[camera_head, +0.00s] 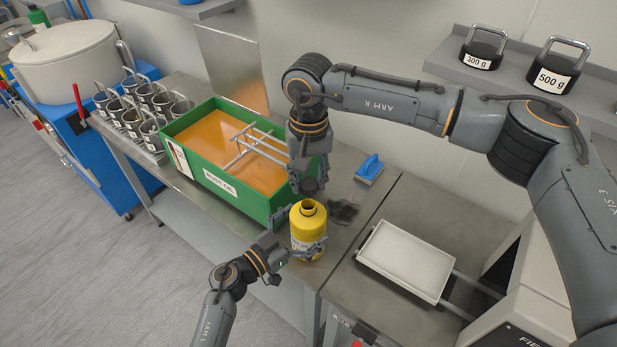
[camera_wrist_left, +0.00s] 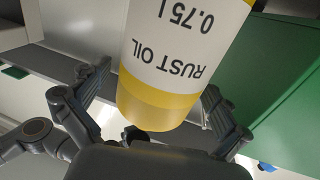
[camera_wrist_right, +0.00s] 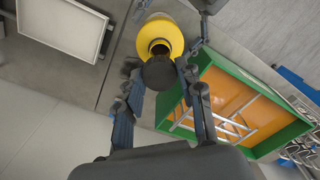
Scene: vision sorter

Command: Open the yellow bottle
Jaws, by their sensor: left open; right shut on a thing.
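The yellow bottle (camera_head: 308,222) stands upright on the bench beside the green tub, its dark neck opening uncovered. Its white label reads RUST OIL 0.75 l in the left wrist view (camera_wrist_left: 175,50). My left gripper (camera_head: 308,252) is open, with its fingers on either side of the bottle's lower body. My right gripper (camera_head: 309,176) points down above the bottle and is shut on a black cap (camera_wrist_right: 158,73). The cap (camera_head: 309,186) is apart from the neck, just above it in the head view.
A green tub (camera_head: 252,200) labelled RUST OIL holds orange liquid and a metal rack (camera_head: 258,147). A blue-handled brush (camera_head: 369,168) lies behind the bottle. A white tray (camera_head: 405,262) is to the right. Weights (camera_head: 482,50) stand on the shelf. Metal cups (camera_head: 160,105) are at left.

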